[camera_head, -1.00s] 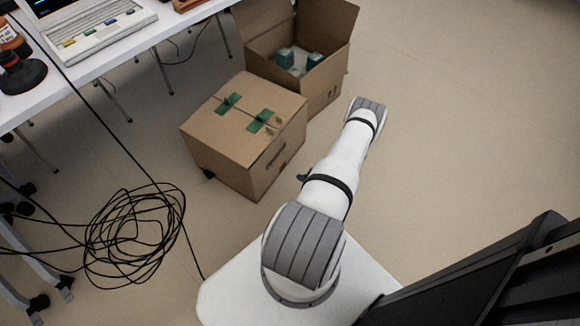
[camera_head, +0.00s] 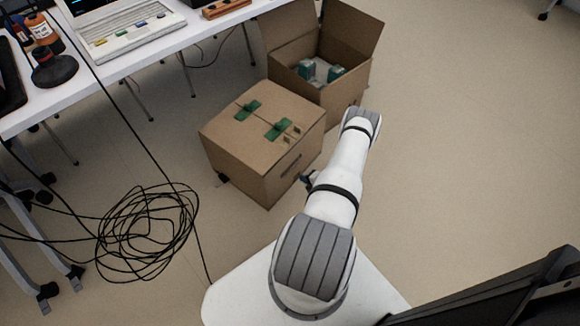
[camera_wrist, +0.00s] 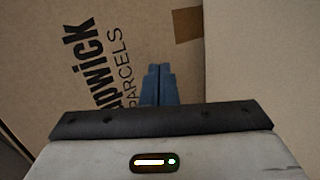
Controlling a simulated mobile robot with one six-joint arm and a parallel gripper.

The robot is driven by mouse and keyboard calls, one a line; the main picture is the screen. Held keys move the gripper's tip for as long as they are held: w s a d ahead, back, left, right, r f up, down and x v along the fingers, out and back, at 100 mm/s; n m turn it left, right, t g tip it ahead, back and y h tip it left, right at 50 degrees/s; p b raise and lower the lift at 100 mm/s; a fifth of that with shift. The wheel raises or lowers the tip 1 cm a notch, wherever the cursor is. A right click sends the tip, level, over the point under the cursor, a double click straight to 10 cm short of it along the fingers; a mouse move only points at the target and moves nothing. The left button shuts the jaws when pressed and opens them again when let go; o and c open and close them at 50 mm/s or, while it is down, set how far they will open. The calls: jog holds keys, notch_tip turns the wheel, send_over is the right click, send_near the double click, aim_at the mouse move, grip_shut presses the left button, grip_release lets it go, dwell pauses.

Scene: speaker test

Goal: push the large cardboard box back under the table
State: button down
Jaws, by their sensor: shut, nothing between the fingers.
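A closed cardboard box (camera_head: 245,153) with green tape on its top stands on the floor out in front of the table (camera_head: 95,85). My gripper (camera_head: 306,181) is close to its right-hand side in the head view, low down, partly hidden by my arm. In the wrist view the blue fingers (camera_wrist: 160,84) are shut and empty, pointing at a cardboard face (camera_wrist: 135,35) printed with dark letters reading "PARCELS". I cannot tell whether the fingertips touch it.
An open cardboard box (camera_head: 345,98) with green-and-white items inside stands just behind the closed one. A tangle of black cable (camera_head: 148,232) lies on the floor to the left, with a strand running up to the table.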

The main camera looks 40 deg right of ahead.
aim_at(293, 169)
jog(key=shift+w+a, duration=0.25)
jog(key=shift+w, duration=1.4)
jog(key=shift+w+a, duration=0.2)
jog(key=shift+w, duration=1.45)
jog(key=shift+w+f+b, duration=0.1)
jog(key=shift+w+b, duration=0.25)
jog(key=shift+b, duration=0.1)
jog(key=shift+w+a+b, duration=0.1)
jog(key=shift+w+b, duration=0.5)
jog(key=shift+w, duration=0.35)
jog(key=s, duration=0.8)
jog(key=shift+d+p, duration=0.35)
jog(key=shift+d, duration=0.1)
